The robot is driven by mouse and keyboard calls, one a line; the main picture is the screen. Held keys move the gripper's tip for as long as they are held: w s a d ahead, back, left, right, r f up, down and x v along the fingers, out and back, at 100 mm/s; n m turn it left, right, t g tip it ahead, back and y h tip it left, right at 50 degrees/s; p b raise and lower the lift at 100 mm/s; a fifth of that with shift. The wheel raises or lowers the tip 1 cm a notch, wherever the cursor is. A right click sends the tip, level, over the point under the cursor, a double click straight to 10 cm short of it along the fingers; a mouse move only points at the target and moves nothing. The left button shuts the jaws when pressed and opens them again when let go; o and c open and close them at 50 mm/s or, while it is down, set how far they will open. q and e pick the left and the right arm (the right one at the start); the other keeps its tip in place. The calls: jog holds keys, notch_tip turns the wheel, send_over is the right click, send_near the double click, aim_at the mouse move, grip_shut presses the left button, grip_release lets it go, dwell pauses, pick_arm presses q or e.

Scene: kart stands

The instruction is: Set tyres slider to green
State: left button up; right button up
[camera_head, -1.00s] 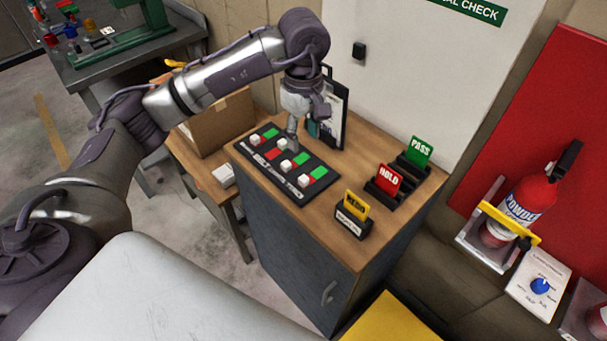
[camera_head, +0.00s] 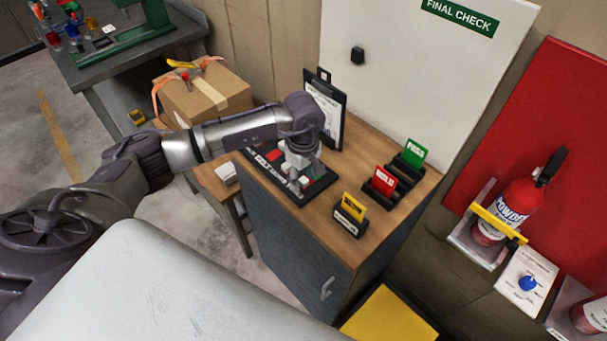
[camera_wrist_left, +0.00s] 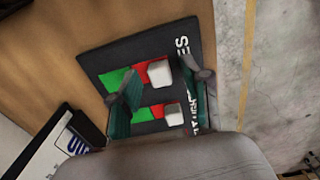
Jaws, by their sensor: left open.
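The black slider panel (camera_head: 262,172) lies on the wooden cabinet top. In the left wrist view the panel (camera_wrist_left: 93,62) shows two rows with green and red patches and a white knob. The end row, beside lettering ending in "ES" (camera_wrist_left: 182,47), has its white knob (camera_wrist_left: 159,74) at the lettering side, with red next to it and green farther away. My left gripper (camera_head: 297,176) is over the panel's near end. Its open fingers (camera_wrist_left: 168,82) stand either side of the end knob; contact cannot be told. The arm hides part of the panel. My right gripper is out of view.
A clipboard (camera_head: 326,108) stands behind the panel. Yellow (camera_head: 353,207), red HOLD (camera_head: 384,181) and green PASS (camera_head: 415,151) cards stand in holders to the right. A cardboard box (camera_head: 205,97) is at the back left. Bare cabinet top lies right of the panel.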

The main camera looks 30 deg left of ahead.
pick_arm(q)
grip_shut()
dwell(0.3)
jog(key=shift+w+d+f+b, duration=0.15)
jog(key=shift+w+b, duration=0.1)
jog(key=shift+b, duration=0.15)
jog(key=w+b, duration=0.1)
jog(key=w+d+b, duration=0.1)
jog(key=w+b, duration=0.1)
jog(key=shift+w+f, duration=0.1)
jog(key=shift+w, duration=0.1)
jog(key=shift+w+d+b, duration=0.1)
jog(key=shift+w+b, duration=0.2)
jog(key=shift+b, duration=0.05)
jog(key=shift+r, duration=0.35)
